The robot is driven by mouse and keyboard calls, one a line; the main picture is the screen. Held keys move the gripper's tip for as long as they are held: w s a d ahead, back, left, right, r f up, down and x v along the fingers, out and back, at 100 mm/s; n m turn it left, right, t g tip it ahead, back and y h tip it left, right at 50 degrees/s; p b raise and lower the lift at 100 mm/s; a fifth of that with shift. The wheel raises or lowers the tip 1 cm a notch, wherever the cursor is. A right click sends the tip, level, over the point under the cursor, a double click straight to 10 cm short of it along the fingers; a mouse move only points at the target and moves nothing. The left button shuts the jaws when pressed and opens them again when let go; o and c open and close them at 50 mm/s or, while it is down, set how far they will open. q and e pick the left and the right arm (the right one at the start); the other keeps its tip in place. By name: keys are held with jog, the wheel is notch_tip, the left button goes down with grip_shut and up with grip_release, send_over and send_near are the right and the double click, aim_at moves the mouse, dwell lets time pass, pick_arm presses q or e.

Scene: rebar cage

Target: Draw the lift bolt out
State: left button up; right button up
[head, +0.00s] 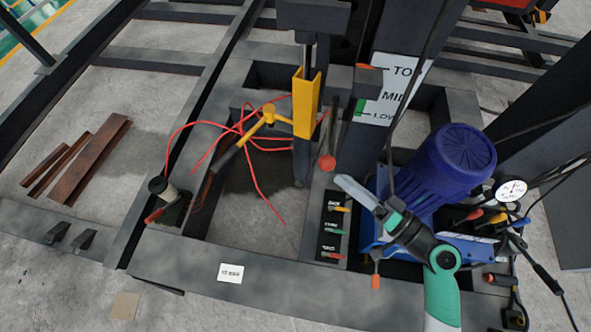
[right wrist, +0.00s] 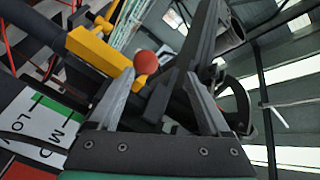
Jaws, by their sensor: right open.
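A red ball knob (head: 327,162) stands beside the mast in the head view, and it also shows in the right wrist view (right wrist: 146,62). It may be the head of the lift bolt; I cannot tell for sure. My right gripper (head: 348,186) points up and left, with its fingertips just below and right of the knob. In the right wrist view my right gripper (right wrist: 160,78) has its fingers spread. The knob appears near the left fingertip, and I see no grip on it. My left gripper is not in view.
A yellow bracket (head: 306,104) stands left of the mast, with red cord (head: 256,165) around it. A blue motor (head: 450,160) and a gauge (head: 511,190) stand right of my gripper. A switch panel (head: 332,228) lies below the knob. Rusty bars (head: 85,158) lie at left.

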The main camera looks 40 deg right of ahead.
pick_arm(q)
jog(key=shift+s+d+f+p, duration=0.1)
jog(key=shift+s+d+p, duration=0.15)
jog(key=shift+p, duration=0.3)
pick_arm(e)
jog(key=w+f, duration=0.1)
jog(key=w, duration=0.9)
jog(key=shift+w+f+h, duration=0.3)
jog(key=shift+w, duration=0.1)
grip_shut()
